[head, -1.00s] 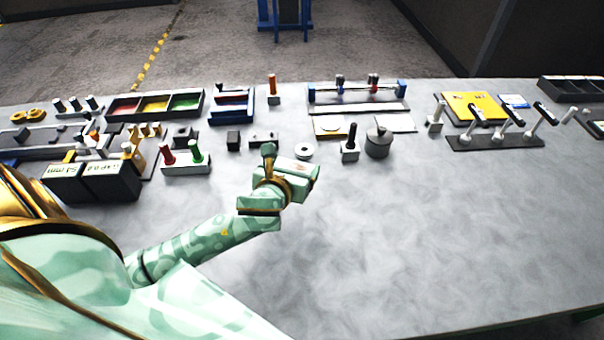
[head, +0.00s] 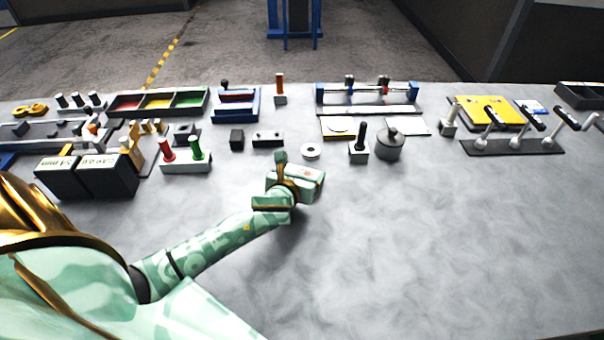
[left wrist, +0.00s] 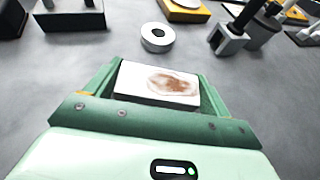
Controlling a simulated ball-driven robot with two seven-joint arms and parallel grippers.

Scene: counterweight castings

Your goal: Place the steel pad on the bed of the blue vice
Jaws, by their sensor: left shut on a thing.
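The steel pad (left wrist: 158,84) is a flat pale block with a brown rust stain on its top. In the left wrist view it sits between the green fingers of my left gripper (left wrist: 157,92), which is shut on it. In the head view my left gripper (head: 304,180) is over the bare table in front of the ring, and the pad hardly shows there. The blue vice (head: 236,117) stands further back and to the left, with a dark knob at its back left. Reddish colour shows between its jaws. My right gripper is not in view.
A pale ring (head: 310,151), a dark block with two studs (head: 268,139) and a small dark cube (head: 237,139) lie between gripper and vice. A red and green peg stand (head: 186,163) is left. A dark-handled block (head: 358,150) and grey weight (head: 390,146) are right. The front right table is clear.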

